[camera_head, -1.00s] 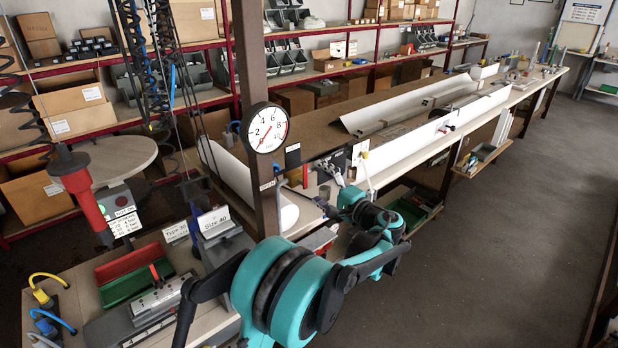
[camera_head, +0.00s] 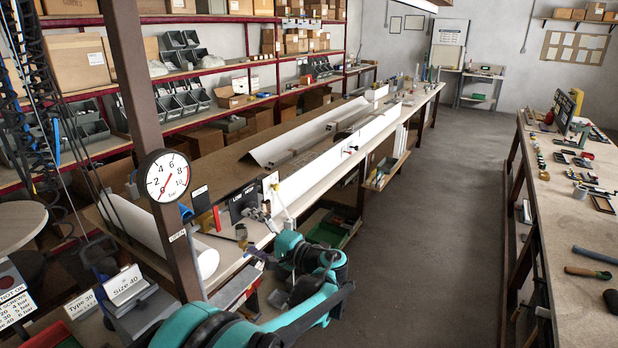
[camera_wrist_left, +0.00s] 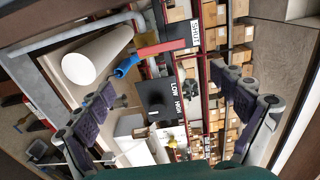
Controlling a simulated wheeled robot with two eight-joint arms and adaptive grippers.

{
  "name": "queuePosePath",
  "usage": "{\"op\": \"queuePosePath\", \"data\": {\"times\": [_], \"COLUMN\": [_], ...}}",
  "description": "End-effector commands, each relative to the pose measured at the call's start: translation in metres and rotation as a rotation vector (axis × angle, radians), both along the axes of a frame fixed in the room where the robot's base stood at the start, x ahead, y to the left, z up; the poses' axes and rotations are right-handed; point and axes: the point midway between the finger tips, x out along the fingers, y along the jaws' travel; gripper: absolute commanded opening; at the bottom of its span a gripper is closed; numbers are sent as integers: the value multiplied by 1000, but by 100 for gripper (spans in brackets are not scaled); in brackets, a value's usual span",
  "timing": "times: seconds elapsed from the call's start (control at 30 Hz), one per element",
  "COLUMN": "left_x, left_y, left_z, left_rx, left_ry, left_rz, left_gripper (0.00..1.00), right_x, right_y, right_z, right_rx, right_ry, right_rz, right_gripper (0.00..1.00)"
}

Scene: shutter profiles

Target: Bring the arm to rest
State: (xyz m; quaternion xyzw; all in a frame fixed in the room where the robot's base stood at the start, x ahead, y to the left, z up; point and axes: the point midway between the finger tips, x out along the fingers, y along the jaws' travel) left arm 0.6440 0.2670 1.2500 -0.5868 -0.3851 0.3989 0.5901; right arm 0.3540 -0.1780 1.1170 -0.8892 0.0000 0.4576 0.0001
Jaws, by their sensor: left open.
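My left arm, teal and black, comes up from the bottom of the head view, with its wrist in front of the long bench's near edge. My left gripper (camera_wrist_left: 165,100) shows in the left wrist view as two dark-padded fingers spread wide apart. It is open, with nothing held between the pads. Beyond the gap are a black LOW/HIGH panel (camera_wrist_left: 150,92), a blue handle (camera_wrist_left: 127,66) and a red bar (camera_wrist_left: 160,48). In the head view the fingers are small and hard to make out. My right gripper is in neither view.
A post with a round gauge (camera_head: 168,175) stands left of my arm. A white roll (camera_head: 135,222) lies behind the post. The long bench (camera_head: 232,240) runs to the back. A second bench (camera_head: 565,230) with tools stands at right. The floor (camera_head: 430,220) between them is clear.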

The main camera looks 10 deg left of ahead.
Motion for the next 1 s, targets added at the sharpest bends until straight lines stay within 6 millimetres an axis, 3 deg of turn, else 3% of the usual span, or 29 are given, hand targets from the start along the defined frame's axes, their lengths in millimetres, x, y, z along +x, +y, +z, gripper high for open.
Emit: {"op": "queuePosePath", "data": {"times": [0.17,0.37,0.53,0.7,0.83,1.0], "left_x": [-31,-105,-173,-235,-267,-287], "left_y": [20,28,6,-33,-62,-85], "left_z": [-19,-71,-119,-165,-189,-205], "left_rx": [-170,-542,-870,-1187,-1383,-1528], "left_ry": [34,62,32,-45,-115,-177], "left_rz": [-22,-70,-108,-138,-152,-159], "left_gripper": [96,96,96,96,96,96], "right_x": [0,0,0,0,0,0], "right_y": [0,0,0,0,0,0], "right_z": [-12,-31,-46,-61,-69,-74], "right_rx": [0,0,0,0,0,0], "right_ry": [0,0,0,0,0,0], "right_rz": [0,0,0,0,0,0], "right_gripper": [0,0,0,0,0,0]}}
